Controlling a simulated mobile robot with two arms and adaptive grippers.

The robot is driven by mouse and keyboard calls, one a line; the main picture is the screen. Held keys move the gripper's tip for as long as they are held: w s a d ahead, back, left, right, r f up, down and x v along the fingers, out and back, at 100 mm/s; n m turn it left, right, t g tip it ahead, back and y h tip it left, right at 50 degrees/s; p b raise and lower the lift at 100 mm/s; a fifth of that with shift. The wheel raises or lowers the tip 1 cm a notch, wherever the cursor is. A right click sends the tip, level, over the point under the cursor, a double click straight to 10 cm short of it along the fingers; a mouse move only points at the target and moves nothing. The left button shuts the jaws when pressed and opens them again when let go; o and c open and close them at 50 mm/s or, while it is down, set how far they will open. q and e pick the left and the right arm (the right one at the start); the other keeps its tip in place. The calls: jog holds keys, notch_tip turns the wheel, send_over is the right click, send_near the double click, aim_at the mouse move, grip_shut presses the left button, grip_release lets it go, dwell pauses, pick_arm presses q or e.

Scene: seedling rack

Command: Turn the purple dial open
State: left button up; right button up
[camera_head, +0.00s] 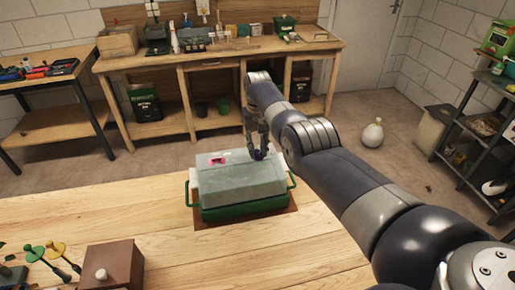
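A small purple dial (259,155) shows on top of a propagator box at its back right. The box has a grey lid (237,181) and a green base (245,208) with handles at both ends. My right gripper (257,149) reaches down from above, with its fingertips at the dial. The fingers partly hide the dial, and it is too small to tell whether they grip it. A pink-red patch (218,160) shows on the lid's left part. My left gripper is out of view.
The box stands on a brown mat (205,222) on the wooden table (150,210). A brown wooden box (113,263) and small green and yellow tools (57,250) are at the front left. A workbench (215,55) stands behind. The table left of the box is clear.

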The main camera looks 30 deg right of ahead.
notch_tip(320, 180, up, 12)
jog(key=shift+f, duration=0.2)
jog(key=shift+s+f, duration=0.1)
dwell(0.6)
